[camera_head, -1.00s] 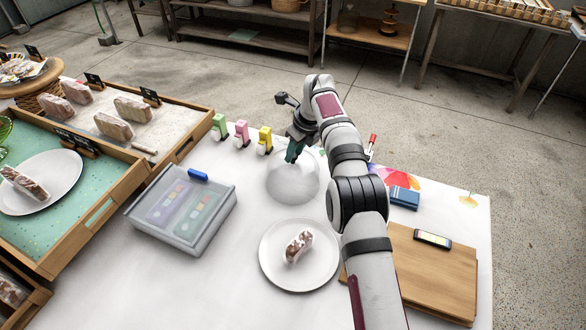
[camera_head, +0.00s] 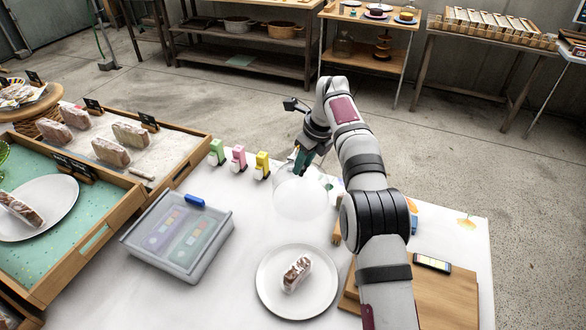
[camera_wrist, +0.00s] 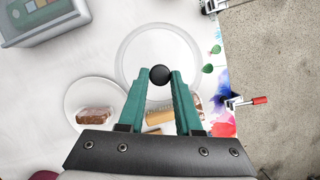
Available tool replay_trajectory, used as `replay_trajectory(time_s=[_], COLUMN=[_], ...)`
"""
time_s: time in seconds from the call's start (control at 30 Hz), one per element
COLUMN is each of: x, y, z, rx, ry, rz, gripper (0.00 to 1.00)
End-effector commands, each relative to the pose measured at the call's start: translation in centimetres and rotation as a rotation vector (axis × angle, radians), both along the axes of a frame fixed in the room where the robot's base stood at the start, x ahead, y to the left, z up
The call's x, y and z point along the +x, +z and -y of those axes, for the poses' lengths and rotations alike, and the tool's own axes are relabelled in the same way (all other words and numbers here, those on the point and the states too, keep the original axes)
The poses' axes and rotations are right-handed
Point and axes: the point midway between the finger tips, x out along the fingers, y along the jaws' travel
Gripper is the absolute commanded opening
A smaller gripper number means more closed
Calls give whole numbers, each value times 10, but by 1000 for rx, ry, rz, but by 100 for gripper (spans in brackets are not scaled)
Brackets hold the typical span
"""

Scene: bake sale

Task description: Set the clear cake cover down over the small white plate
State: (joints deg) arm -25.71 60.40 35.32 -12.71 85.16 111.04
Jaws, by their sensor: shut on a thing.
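The clear cake cover (camera_head: 301,200) is a see-through dome with a black knob (camera_wrist: 160,75). My gripper (camera_head: 299,168) is shut on this knob, and in the wrist view the green fingers (camera_wrist: 160,77) pinch it from both sides. The cover appears to hang above the white tabletop; its exact height is hard to tell. The small white plate (camera_head: 322,296) lies flat, nearer the camera than the cover, with a wrapped cake slice (camera_head: 297,274) on it.
A lidded grey box (camera_head: 182,265) stands left of the plate. Green (camera_head: 216,152), pink (camera_head: 239,158) and yellow (camera_head: 262,165) clips stand behind the cover. A wooden board (camera_head: 440,297) lies right of the plate, partly behind my arm. Wooden display trays (camera_head: 112,225) fill the left.

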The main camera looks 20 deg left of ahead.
Motion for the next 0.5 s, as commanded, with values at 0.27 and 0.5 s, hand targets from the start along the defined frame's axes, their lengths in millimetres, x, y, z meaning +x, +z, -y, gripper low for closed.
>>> replay_trajectory(time_s=[0.27,0.5], x=[2,3], y=[37,51], z=[61,85], rx=[2,1], ry=[-4,-1], rz=[1,1], gripper=[0,0])
